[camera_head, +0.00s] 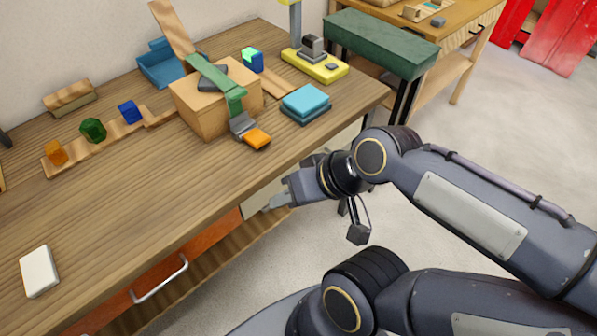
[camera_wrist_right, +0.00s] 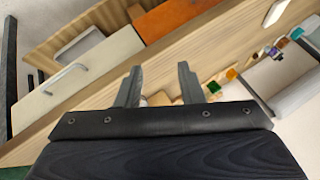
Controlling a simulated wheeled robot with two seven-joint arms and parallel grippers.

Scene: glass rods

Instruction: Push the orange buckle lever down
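The orange buckle lever (camera_head: 257,138) sticks out from a grey buckle (camera_head: 242,124) at the lower end of a green strap (camera_head: 214,80). The strap runs over a wooden box (camera_head: 191,110) on the table, and the lever is at the box's front right. My right gripper (camera_head: 276,202) is in front of the table edge, below the lever in the head view and apart from it. Its two fingers (camera_wrist_right: 159,86) are spread with nothing between them in the right wrist view. My left gripper is not in view.
Blue stacked blocks (camera_head: 306,103) lie right of the lever. A yellow stand (camera_head: 314,66) is behind them. Orange, green and blue blocks sit on a wooden strip (camera_head: 62,166) at the left. A white block (camera_head: 39,270) lies near the front left. The front table surface between is clear.

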